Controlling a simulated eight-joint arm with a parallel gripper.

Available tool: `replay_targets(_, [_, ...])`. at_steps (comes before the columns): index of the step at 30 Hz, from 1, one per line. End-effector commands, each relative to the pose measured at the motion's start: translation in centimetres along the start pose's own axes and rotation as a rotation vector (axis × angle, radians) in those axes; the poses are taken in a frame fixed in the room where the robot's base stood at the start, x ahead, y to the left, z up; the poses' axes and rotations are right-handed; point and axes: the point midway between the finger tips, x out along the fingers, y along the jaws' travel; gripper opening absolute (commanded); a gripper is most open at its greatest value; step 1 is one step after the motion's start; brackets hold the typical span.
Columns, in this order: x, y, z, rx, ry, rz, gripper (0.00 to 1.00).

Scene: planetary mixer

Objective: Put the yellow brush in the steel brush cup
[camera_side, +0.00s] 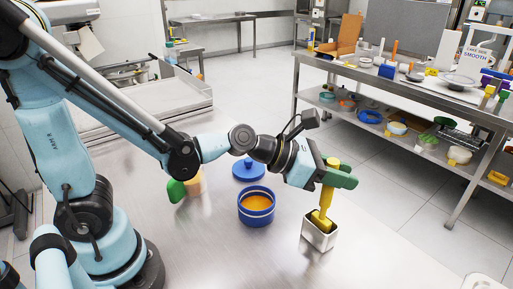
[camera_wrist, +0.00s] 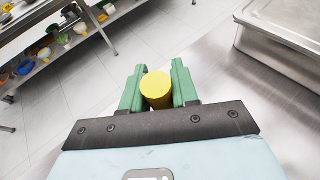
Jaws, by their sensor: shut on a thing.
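The yellow brush (camera_side: 324,201) is upright, a little tilted, with its lower end at the mouth of the steel brush cup (camera_side: 319,238). The cup is a small square steel box standing on the steel table. How deep the brush's lower end is in the cup is hidden by the cup's wall. My gripper (camera_side: 336,175) has green fingers and is shut on the upper handle of the brush, above the cup. In the wrist view the brush's round yellow top (camera_wrist: 156,86) sits between the two green fingers (camera_wrist: 157,92). The cup is hidden in the wrist view.
A blue pot (camera_side: 256,212) with orange contents stands left of the cup, with a blue lid (camera_side: 248,170) behind it. A green-and-tan item (camera_side: 184,188) is farther left. A steel lidded container (camera_wrist: 291,40) shows at the wrist view's upper right. Front table is clear.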

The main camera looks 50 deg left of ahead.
Motion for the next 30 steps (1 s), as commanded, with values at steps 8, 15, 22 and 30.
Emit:
replay_targets(8, [0.05, -0.01, -0.16, 0.000, 0.000, 0.000, 0.00])
replay_targets(15, [0.17, 0.00, -0.41, 0.000, 0.000, 0.000, 0.40])
replay_targets(22, [0.16, -0.01, -0.41, 0.000, 0.000, 0.000, 0.55])
replay_targets(30, [0.00, -0.02, -0.10, 0.000, 0.000, 0.000, 0.55])
